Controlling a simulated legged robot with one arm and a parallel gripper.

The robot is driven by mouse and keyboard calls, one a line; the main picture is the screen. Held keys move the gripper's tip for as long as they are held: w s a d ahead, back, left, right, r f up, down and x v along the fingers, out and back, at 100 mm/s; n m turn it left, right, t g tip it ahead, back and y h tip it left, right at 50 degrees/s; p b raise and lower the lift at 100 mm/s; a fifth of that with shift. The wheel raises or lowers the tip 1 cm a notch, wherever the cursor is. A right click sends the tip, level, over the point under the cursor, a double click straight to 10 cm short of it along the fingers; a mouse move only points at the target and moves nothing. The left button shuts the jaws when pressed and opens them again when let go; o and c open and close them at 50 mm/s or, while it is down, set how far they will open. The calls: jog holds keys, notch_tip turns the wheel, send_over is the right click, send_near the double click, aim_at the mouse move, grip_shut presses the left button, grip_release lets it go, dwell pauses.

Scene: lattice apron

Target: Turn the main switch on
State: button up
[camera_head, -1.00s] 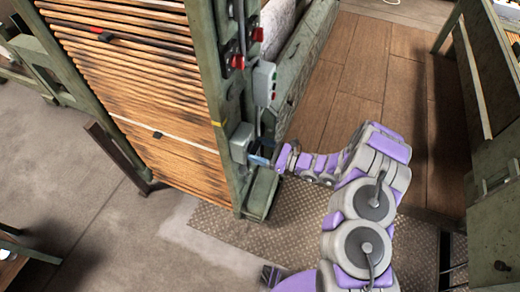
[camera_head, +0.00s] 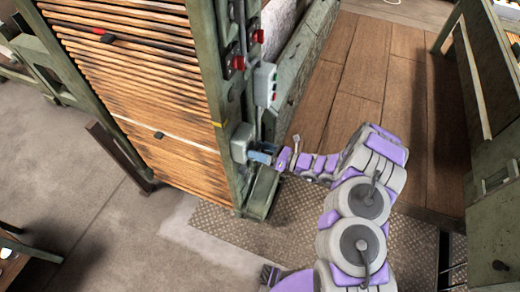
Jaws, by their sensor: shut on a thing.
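A grey switch box (camera_head: 242,142), which I take to be the main switch, is fixed low on the green post at the right edge of the slatted wooden stack. My gripper (camera_head: 262,155) reaches it from the right, at the box's right side. It is shut on a part there, apparently the switch's handle. The handle is small and hidden by the jaws, so I cannot tell its exact angle. My purple and grey arm comes up from the bottom right.
Another grey box with buttons (camera_head: 265,84) is above on the post, with red knobs (camera_head: 238,62) higher up. A green cabinet (camera_head: 495,200) stands at the right. Wooden floor (camera_head: 370,75) lies open between post and cabinet; a metal floor plate (camera_head: 235,232) is below.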

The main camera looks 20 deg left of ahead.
jog(key=m, duration=0.6)
jog(key=shift+w+d+r+m, duration=0.1)
jog(key=shift+w+m, duration=0.1)
jog(key=shift+m, duration=0.1)
jog(key=m, duration=0.6)
jog(key=shift+p, duration=0.4)
jog(key=o, duration=0.8)
jog(key=shift+f, duration=0.25)
jog(key=shift+o, duration=1.3)
jog(key=shift+r, duration=0.1)
jog(key=shift+s, duration=0.1)
jog(key=s+d+p, duration=0.1)
jog(key=d+p, duration=0.2)
jog(key=d, duration=1.4)
jog(key=shift+s+d, duration=0.15)
jog(key=shift+d, duration=0.05)
